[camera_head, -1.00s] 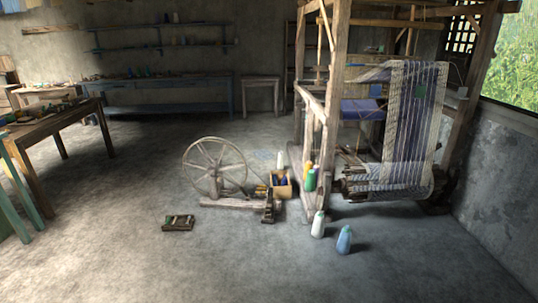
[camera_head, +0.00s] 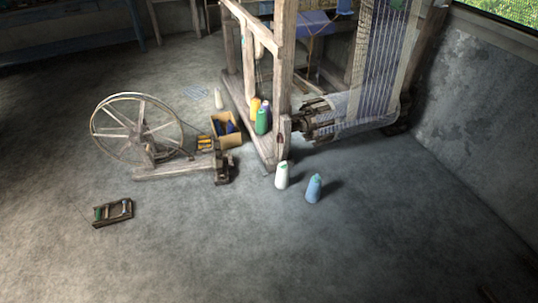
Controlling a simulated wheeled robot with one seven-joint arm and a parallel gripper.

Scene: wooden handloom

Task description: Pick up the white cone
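A white cone (camera_head: 282,176) with a green top stands upright on the concrete floor, in front of the loom's near post. A blue cone (camera_head: 313,188) stands just to its right, a small gap apart. A second white cone-like object (camera_head: 219,98) stands farther back, left of the loom frame.
The wooden loom (camera_head: 284,80) rises behind the cones, with green and yellow cones (camera_head: 262,120) on its base beam. A spinning wheel (camera_head: 140,130), a cardboard box (camera_head: 226,132) and a small wooden tray (camera_head: 113,213) are to the left. The floor in front is clear.

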